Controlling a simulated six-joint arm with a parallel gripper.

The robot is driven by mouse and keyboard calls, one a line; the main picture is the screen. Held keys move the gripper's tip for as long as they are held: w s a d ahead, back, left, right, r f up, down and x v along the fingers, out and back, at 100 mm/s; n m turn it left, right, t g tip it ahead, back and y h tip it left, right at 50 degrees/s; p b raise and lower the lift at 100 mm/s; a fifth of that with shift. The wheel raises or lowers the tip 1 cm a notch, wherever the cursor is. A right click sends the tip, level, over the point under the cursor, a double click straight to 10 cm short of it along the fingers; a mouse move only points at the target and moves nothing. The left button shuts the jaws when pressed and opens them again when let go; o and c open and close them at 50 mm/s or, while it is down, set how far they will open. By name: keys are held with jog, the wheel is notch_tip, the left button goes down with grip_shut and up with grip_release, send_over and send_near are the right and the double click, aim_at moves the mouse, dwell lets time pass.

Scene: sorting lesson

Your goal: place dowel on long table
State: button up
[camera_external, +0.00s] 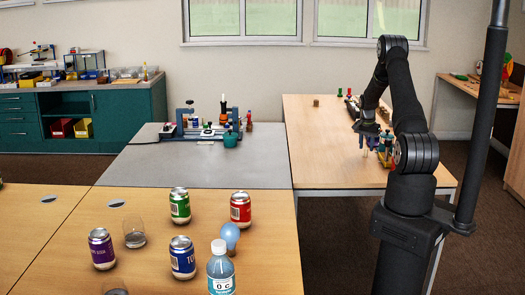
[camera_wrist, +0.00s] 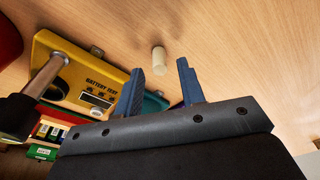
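The dowel (camera_wrist: 159,60) is a short cream cylinder. In the wrist view it appears to rest on the wood surface, just beyond my fingertips. My gripper (camera_wrist: 160,78) is open, its two blue fingers apart with nothing visible between them. In the external view my gripper (camera_external: 370,132) hangs low over the right part of the long wooden table (camera_external: 320,150).
A yellow battery tester (camera_wrist: 85,80) lies left of the fingers, with a metal rod-like thing (camera_wrist: 45,75) across it. A small brown cylinder (camera_external: 316,102) stands at the table's far left. The table's left and front parts are clear. A grey table (camera_external: 200,170) adjoins on the left.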

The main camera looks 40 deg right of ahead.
notch_tip(320, 180, up, 9)
jog(key=a, duration=0.1)
jog(key=shift+r, duration=0.2)
jog(key=shift+s, duration=0.15)
jog(key=f, duration=0.4)
jog(key=d+f, duration=0.1)
jog(key=f, duration=0.7)
jog(key=shift+d, duration=0.15)
jog(key=shift+w+d+r, duration=0.1)
jog(key=shift+w+r, duration=0.15)
jog(key=shift+r, duration=0.15)
jog(key=shift+s+r, duration=0.1)
jog(key=shift+r, duration=1.3)
